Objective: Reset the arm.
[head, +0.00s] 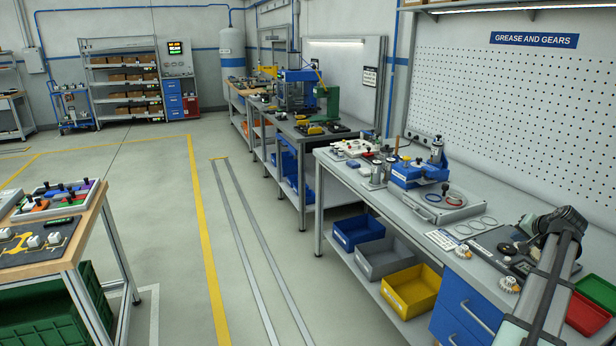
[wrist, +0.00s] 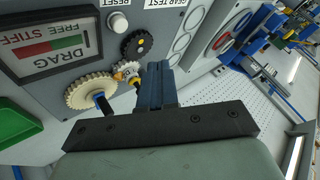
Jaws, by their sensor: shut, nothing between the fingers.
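My gripper (wrist: 159,68) shows in the wrist view with its dark fingers pressed together and nothing between them. The fingertips are in front of a grey gear test panel (wrist: 92,14), beside its gears. I cannot tell whether they touch it. My arm (head: 556,265) stands at the right of the head view, over the near end of the right bench. I cannot make out the fingers there.
The panel carries a cream gear (wrist: 92,90), a dark gear (wrist: 137,44), a white button (wrist: 118,22) and a drag gauge (wrist: 50,45). The floor aisle (head: 170,230) is clear.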

